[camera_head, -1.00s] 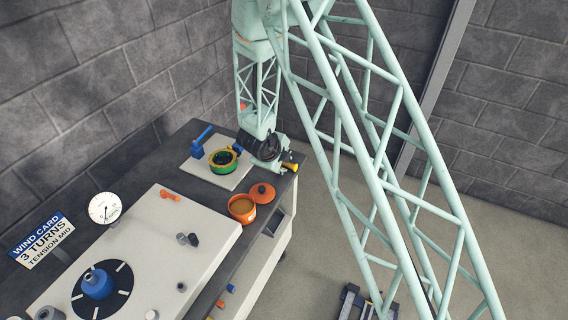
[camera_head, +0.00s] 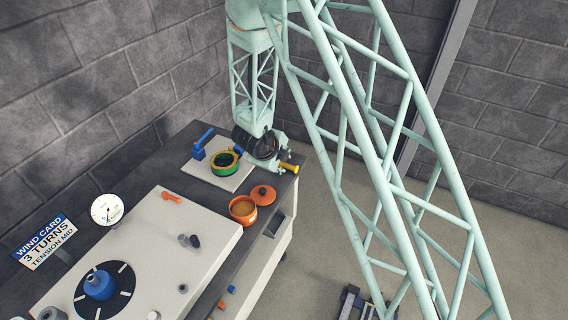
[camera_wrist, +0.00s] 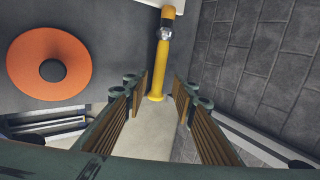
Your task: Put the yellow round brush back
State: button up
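The yellow round brush (camera_head: 289,168) lies at the far right corner of the bench. In the wrist view its yellow handle (camera_wrist: 158,75) points towards me, past a silver ferrule, and its end lies between my fingers in the picture. My gripper (camera_wrist: 157,92) is open, with one ribbed finger on each side of the handle and a gap to both. In the head view my gripper (camera_head: 281,158) is beside the brush at the bench edge.
An orange lid (camera_wrist: 50,62), also in the head view (camera_head: 263,195), lies near the brush. An orange pot (camera_head: 243,210) stands beside it. A white board (camera_head: 218,176) holds a green and yellow ring (camera_head: 224,164) and a blue clamp (camera_head: 199,146). Open floor lies right of the bench.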

jog(key=v, duration=0.8)
jog(key=shift+p, duration=0.4)
jog(key=shift+r, duration=0.1)
dwell(0.5)
notch_tip(320, 180, up, 19)
jog(key=s+n+y, duration=0.3)
jog(key=n+y, duration=0.1)
jog(key=n, duration=0.2)
jog(key=s+d+r+n+y, duration=0.2)
jog(key=s+d+r+n, duration=0.35)
jog(key=s+r, duration=0.55)
jog(key=s+d+r+n+g+h, duration=0.1)
jog(key=s+d+r+n, duration=0.2)
jog(key=s+d, duration=0.3)
jog(key=s+d+r+n+g+h, duration=0.1)
jog(key=s+d+n, duration=0.3)
jog(key=s, duration=1.2)
jog(key=s+d+r+n+g+h, duration=0.1)
jog(key=s+d+r+n, duration=0.3)
jog(key=s+d, duration=0.6)
jog(key=shift+s+r, duration=0.35)
jog(key=shift+s, duration=0.25)
